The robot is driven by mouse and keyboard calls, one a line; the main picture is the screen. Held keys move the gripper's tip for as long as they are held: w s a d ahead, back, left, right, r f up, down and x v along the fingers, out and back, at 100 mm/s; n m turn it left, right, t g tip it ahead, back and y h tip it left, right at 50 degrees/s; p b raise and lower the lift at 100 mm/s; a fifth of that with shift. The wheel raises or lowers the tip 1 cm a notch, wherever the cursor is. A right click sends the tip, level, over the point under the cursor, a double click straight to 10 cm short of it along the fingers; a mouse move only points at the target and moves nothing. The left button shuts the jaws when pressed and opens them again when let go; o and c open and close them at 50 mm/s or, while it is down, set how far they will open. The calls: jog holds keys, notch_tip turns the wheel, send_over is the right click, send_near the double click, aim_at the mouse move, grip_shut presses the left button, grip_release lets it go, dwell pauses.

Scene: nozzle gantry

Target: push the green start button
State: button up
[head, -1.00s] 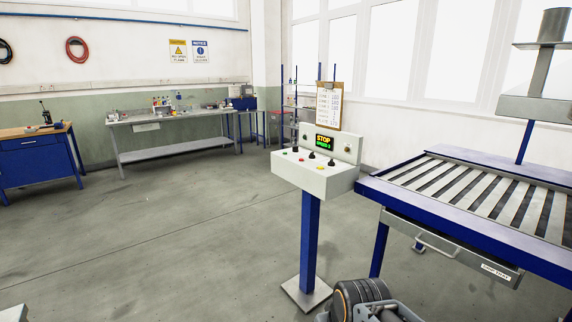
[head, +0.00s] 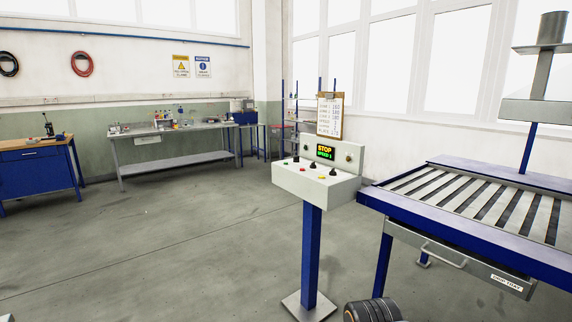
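The control box (head: 306,188) is a white sloped panel on a blue post, standing right of centre in the head view. The green button (head: 286,163) is small and sits near the left end of its top face. Beside it are a red button (head: 303,171), a yellow button (head: 321,177) and black knobs (head: 312,166). A small display (head: 325,152) behind them reads STOP in orange, with a green line below. My gripper is not visible; only a dark rounded part of my own body shows at the bottom edge, well below the panel. Nothing covers the buttons.
A clipboard (head: 330,116) stands above the panel. A workbench (head: 175,132) and a blue cabinet (head: 38,172) stand farther left. The floor left of the post is clear.

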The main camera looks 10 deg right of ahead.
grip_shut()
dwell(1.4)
